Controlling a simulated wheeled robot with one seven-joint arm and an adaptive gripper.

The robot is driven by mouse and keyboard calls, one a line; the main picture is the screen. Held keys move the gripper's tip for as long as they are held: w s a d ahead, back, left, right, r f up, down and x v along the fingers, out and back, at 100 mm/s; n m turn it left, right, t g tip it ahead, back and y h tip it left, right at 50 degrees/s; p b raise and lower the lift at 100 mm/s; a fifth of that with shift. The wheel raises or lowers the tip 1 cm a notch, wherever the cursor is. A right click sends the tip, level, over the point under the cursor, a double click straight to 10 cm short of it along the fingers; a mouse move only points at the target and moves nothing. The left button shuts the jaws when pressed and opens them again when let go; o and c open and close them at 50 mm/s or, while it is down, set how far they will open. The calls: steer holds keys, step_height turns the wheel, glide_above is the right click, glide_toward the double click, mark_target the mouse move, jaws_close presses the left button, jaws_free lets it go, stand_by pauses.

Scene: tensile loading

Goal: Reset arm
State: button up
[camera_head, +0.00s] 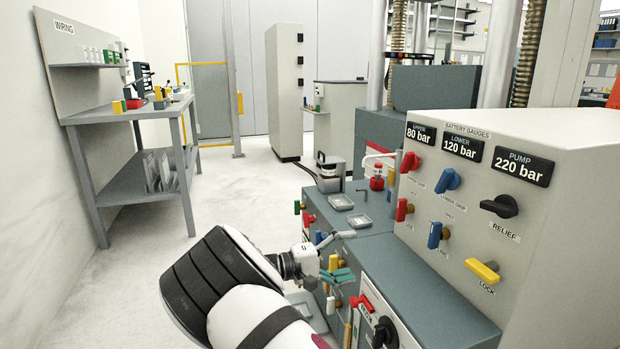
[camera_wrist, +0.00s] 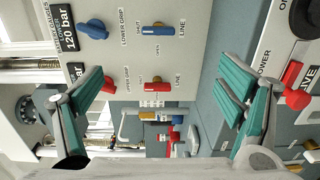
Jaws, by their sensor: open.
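My gripper (camera_head: 342,256) is at the bottom centre of the head view, at the left front edge of the grey bench. In the wrist view my gripper (camera_wrist: 165,98) has its two green-padded fingers wide apart, with nothing held between them. It is open and empty. My white and black arm covers the lower centre of the head view. The control panel (camera_head: 480,215) stands to the right of my gripper, apart from it. It carries red, blue, black and yellow handles under gauges reading 80, 120 and 220 bar.
The grey bench top (camera_head: 420,290) runs along the panel, with small trays (camera_head: 341,202) and a red-topped item (camera_head: 377,180) farther back. Several coloured handles line its front side, close to my gripper. A workbench (camera_head: 150,112) stands at the left wall. The floor (camera_head: 245,200) between is clear.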

steer(key=s+d+r+m+g+y, duration=0.2)
steer(key=s+d+r+g+y, duration=0.35)
steer(key=s, duration=0.55)
steer(key=s+d+r+m+g+y, duration=0.2)
steer(key=s+d+r+g+y, duration=0.15)
steer(key=s+d+r, duration=0.45)
steer(key=s+a+f+t+y, duration=0.15)
steer(key=s+y, duration=0.25)
steer(key=s, duration=1.1)
steer(key=s+a+t+y, duration=0.2)
steer(key=s+t+y, duration=0.15)
steer(key=s, duration=1.15)
step_height(320, 180, up, 33)
steer(key=t+p, duration=0.3)
steer(key=p, duration=2.8)
steer(key=shift+d+r+p, duration=0.15)
steer(key=shift+r+p, duration=0.05)
steer(key=shift+p, duration=0.1)
